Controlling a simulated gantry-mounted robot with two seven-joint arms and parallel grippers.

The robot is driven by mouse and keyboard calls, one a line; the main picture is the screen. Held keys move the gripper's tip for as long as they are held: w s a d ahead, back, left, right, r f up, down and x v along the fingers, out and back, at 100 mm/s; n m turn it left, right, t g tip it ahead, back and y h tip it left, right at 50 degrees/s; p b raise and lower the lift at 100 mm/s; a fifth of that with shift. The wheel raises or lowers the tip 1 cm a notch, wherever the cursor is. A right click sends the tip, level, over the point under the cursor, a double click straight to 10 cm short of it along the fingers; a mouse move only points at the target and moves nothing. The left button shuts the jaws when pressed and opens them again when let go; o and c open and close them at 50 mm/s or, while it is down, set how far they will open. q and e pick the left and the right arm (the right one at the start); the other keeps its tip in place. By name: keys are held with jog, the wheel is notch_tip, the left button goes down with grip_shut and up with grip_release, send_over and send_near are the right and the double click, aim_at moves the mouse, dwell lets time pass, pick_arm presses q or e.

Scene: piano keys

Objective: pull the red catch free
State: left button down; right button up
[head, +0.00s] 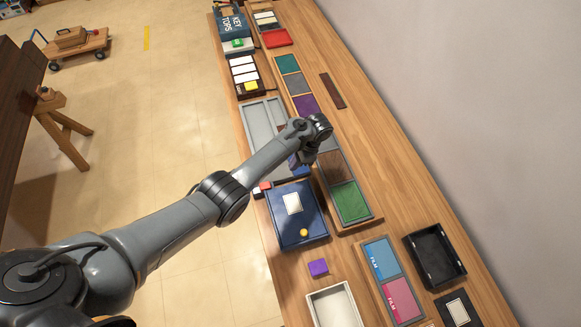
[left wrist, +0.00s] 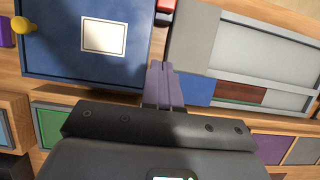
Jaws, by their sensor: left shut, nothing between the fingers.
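A small red piece (head: 265,185), likely the red catch, sits at the table's left edge, near the corner of the blue box (head: 285,230). In the left wrist view the red piece (left wrist: 166,5) is at the top edge, partly cut off, beside a dark and white part. My left gripper (head: 297,168) is above the area between the blue box and the grey tray, to the right of the red piece and apart from it. In the left wrist view its fingers (left wrist: 163,85) are together and empty. My right gripper is not in view.
The blue box has a white label (head: 292,203) and a yellow knob (head: 304,232). A grey tray (head: 257,123) lies behind it. A row of coloured panels, with a green one (head: 350,203), runs along the right. A purple block (head: 318,267) and a black tray (head: 434,256) are nearer.

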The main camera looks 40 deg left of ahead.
aim_at(265, 186)
pick_arm(q)
jog(key=b+x, duration=0.4)
jog(key=x, duration=0.4)
jog(key=shift+f+b, duration=0.25)
jog(key=shift+b, duration=0.1)
jog(key=s+a+p, duration=0.1)
jog(key=s+p, duration=0.1)
jog(key=shift+s+a+r+p, duration=0.2)
jog(key=shift+a+r+p, duration=0.1)
jog(key=shift+a+p, duration=0.05)
jog(key=shift+s+a, duration=0.2)
jog(key=shift+a, duration=0.05)
jog(key=shift+s+a+f, duration=0.15)
jog(key=shift+s, duration=0.1)
